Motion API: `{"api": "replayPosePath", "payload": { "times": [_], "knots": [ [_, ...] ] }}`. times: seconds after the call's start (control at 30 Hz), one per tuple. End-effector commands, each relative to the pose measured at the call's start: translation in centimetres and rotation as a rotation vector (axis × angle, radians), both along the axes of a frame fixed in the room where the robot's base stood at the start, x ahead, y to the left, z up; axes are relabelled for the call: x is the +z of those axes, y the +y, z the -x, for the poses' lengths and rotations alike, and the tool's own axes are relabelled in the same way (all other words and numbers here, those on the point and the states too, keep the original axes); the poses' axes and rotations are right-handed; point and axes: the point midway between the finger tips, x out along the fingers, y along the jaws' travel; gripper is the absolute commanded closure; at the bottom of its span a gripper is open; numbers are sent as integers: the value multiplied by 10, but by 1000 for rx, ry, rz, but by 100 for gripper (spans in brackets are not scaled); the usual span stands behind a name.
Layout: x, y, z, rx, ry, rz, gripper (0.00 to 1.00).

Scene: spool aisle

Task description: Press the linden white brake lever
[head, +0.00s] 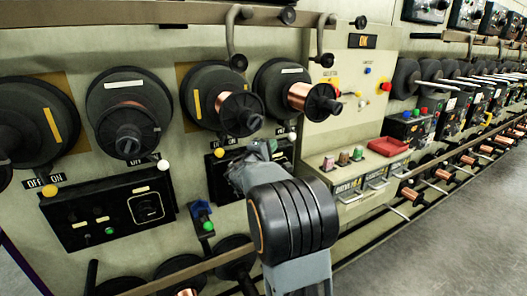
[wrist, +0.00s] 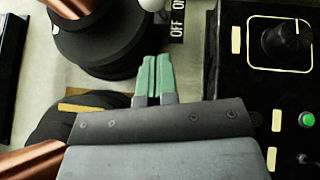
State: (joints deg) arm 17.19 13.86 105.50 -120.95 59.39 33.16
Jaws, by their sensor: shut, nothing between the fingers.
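A white ball-ended lever (wrist: 152,4) shows at the top edge of the wrist view, partly cut off, beside an OFF/ON label (wrist: 178,20). In the head view, one white lever knob (head: 163,165) stands by the second spool's label, and a smaller pale knob (head: 292,136) sits under the rightmost spool. I cannot tell which is called linden. My gripper (wrist: 153,78) has green fingertips, shut and empty, apart from the white ball and below it in the wrist view. In the head view my gripper (head: 268,147) is largely hidden by my wrist.
Yellow knobs (head: 50,191) (head: 219,152) stand by other OFF/ON labels. A black control panel (wrist: 232,85) with a dial (wrist: 283,42) and green button (wrist: 306,119) lies right of my fingers. A dark spool (wrist: 100,40) is close on the left. A red tray (head: 388,146) sits further right.

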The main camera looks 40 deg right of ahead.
Motion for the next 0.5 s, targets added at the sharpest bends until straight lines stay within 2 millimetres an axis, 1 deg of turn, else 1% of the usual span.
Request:
{"api": "replayPosePath", "payload": {
  "times": [0.03, 0.2, 0.3, 0.5],
  "knots": [
    [2, -9, -3, -2, 1, -1, 100],
    [6, -28, 7, -2, 0, -1, 100],
    [7, -35, 9, -1, 1, 0, 100],
    [8, -41, 12, 0, -1, -1, 100]
  ]
}}
